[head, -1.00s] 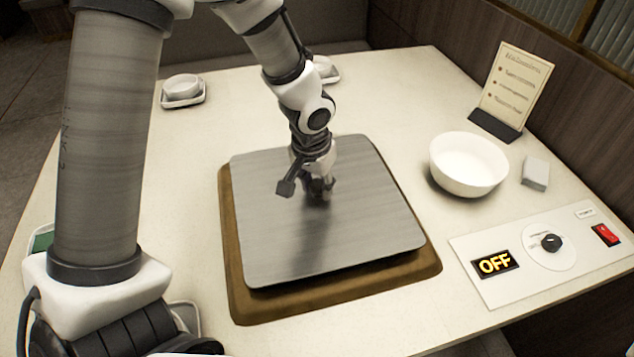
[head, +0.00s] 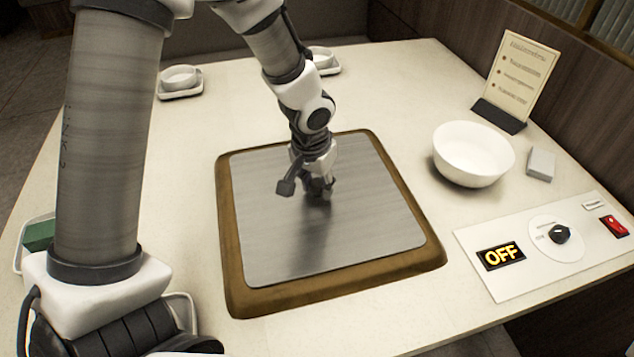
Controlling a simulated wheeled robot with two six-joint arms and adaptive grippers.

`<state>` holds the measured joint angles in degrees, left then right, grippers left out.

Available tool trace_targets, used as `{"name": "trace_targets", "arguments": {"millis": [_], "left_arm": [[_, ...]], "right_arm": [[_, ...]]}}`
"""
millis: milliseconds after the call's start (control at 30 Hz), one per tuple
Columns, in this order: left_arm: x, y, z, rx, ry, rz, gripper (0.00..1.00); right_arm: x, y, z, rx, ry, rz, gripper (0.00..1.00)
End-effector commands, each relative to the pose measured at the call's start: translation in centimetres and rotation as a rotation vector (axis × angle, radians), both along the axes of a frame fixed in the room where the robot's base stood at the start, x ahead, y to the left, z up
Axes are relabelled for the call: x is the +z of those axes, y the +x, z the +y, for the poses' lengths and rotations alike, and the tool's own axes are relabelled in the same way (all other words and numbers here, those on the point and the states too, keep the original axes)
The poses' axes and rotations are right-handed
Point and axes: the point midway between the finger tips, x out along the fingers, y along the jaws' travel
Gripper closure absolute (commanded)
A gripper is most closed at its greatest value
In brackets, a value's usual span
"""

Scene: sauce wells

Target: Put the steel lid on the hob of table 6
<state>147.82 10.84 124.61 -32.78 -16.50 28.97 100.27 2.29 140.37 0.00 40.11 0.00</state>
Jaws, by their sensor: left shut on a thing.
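The steel lid (head: 350,235) is a flat grey square plate in the middle of the table (head: 415,95). It lies level over the brown-framed hob (head: 275,303), inside the brown rim, which shows on all sides. I cannot tell whether it touches the hob or hangs just above it. My left gripper (head: 319,192) comes down from above and is shut on the steel lid near its middle; the handle is mostly hidden by the fingers. My right gripper is not in view.
A white bowl (head: 472,155), a small grey block (head: 540,163) and a menu stand (head: 515,80) are at the right. A control panel (head: 535,255) reading OFF is at the right front. Small dishes (head: 181,82) stand at the back left. A green item (head: 40,235) sits in a tray at the left.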

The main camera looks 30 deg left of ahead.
Motion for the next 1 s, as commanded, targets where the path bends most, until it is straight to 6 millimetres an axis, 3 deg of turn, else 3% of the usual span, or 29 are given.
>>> {"name": "trace_targets", "arguments": {"millis": [300, 333, 400, 633, 767, 1000], "left_arm": [[-0.23, -0.01, 0.00, 0.000, 0.000, 0.000, 1.00], [-0.25, -0.02, 0.00, 0.000, 0.000, 0.001, 0.61], [-0.26, -0.02, 0.00, 0.000, 0.000, 0.001, 0.36], [-0.23, -0.01, 0.00, 0.000, 0.000, 0.000, 0.35], [-0.28, -0.04, 0.00, 0.000, 0.000, 0.001, 0.02], [-0.24, -0.01, 0.00, 0.000, 0.000, 0.001, 0.00]], "right_arm": [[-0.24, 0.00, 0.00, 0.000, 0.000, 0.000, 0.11], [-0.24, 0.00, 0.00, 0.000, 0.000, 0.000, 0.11], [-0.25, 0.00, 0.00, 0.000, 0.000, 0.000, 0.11], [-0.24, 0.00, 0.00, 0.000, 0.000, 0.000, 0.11], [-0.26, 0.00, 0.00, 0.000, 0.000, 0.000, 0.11], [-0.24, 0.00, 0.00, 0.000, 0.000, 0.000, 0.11]]}}
